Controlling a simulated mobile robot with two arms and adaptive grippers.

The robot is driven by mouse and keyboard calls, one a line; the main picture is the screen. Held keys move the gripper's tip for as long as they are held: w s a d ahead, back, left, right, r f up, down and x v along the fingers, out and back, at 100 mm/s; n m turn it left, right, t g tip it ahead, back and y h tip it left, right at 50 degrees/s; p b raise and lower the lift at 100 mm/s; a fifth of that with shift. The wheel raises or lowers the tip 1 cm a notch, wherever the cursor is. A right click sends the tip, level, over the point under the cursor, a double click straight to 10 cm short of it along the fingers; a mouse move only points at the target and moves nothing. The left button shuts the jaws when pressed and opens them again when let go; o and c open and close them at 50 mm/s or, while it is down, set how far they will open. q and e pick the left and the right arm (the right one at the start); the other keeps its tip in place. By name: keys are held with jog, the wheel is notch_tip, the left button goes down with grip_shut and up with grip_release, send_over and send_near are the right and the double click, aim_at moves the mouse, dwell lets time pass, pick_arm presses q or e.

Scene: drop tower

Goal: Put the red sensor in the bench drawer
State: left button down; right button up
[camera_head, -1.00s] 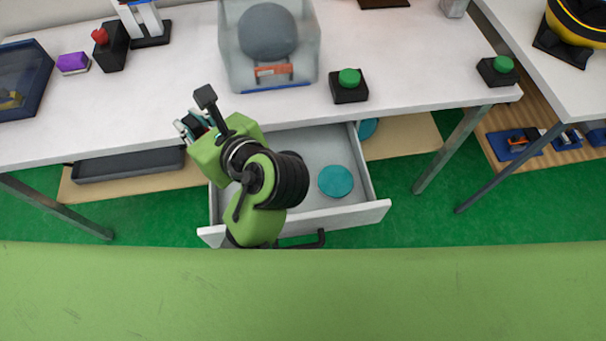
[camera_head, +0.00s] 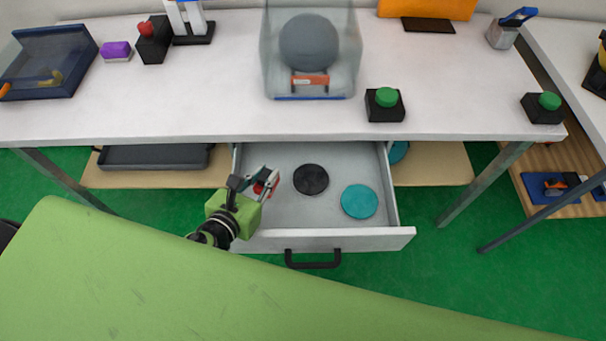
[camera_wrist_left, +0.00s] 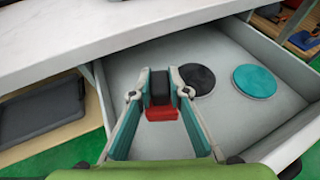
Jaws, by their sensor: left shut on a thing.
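The bench drawer (camera_head: 345,239) is pulled open below the white bench top. Inside it lie a black disc (camera_head: 311,179) and a teal disc (camera_head: 359,201), also seen in the left wrist view as a black disc (camera_wrist_left: 197,78) and a teal disc (camera_wrist_left: 255,80). My left gripper (camera_head: 264,181) is over the left part of the drawer. It is shut on the red sensor (camera_wrist_left: 161,113), a small red and black piece between its fingers (camera_wrist_left: 160,92) in the left wrist view. Whether the sensor touches the drawer floor I cannot tell. My right gripper is not in view.
On the bench top (camera_head: 200,105) stand a clear case with a grey ball (camera_head: 309,42), green buttons (camera_head: 386,97), a red-knobbed black box (camera_head: 153,40), a purple block (camera_head: 117,50) and a blue tray (camera_head: 50,62). A dark tray (camera_head: 153,157) lies on the shelf left of the drawer.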

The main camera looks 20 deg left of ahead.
pick_arm(q)
jog(key=x, duration=1.1)
jog(key=shift+f, duration=0.45)
jog(key=shift+f+b+x, duration=0.2)
jog(key=shift+b+x, duration=0.05)
jog(key=shift+x, duration=0.7)
jog(key=shift+f+b+x, duration=0.2)
jog(key=shift+b+x, duration=0.05)
jog(key=shift+x, duration=0.7)
jog(key=shift+s, duration=0.25)
jog(key=shift+f, duration=0.1)
jog(key=c, duration=1.9)
grip_release()
